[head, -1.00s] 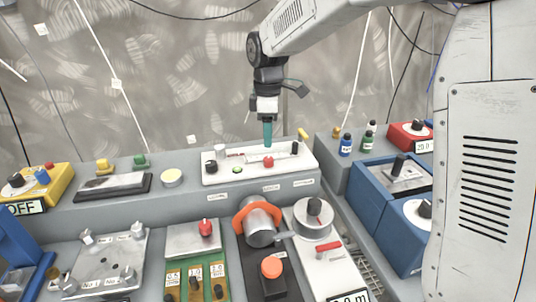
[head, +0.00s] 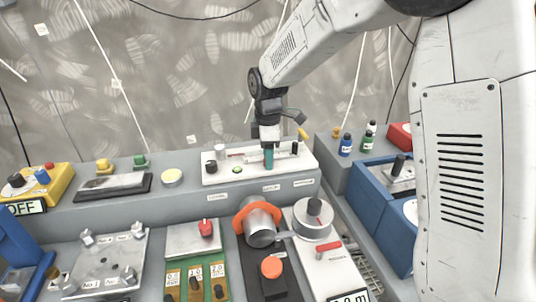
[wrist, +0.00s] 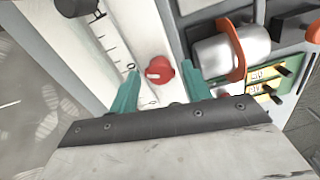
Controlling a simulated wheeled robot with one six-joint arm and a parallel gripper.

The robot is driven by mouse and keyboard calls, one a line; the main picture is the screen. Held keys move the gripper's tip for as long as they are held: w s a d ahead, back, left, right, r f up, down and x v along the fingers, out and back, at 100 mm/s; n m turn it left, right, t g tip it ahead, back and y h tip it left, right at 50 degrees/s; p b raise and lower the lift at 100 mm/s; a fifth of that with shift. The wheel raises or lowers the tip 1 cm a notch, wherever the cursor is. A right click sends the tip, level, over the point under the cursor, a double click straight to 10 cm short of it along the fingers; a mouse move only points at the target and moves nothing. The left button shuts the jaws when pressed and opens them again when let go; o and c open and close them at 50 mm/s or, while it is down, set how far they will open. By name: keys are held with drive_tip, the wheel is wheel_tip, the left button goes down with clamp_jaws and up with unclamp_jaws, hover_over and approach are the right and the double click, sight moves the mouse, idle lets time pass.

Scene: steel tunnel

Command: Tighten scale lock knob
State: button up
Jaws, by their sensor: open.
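A white scale panel (head: 222,175) stands on the raised back shelf in the head view. In the wrist view, its marked scale strip (wrist: 115,45) runs beside a red knob (wrist: 158,71) with a pale pointer mark. The knob is hidden behind my gripper in the head view. My gripper (head: 268,160) points down over the panel with teal fingers. In the wrist view, the fingers of my gripper (wrist: 161,76) are open, one on either side of the red knob, with visible gaps. I cannot tell how deep the fingertips reach around it.
A metal cylinder in an orange clamp (head: 260,222) and a round dial (head: 313,216) stand in front. Small bottles (head: 346,144) stand to the right.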

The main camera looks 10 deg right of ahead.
drive_tip(key=shift+c, duration=0.3)
drive_tip(key=c, duration=0.9)
drive_tip(key=shift+c, duration=0.2)
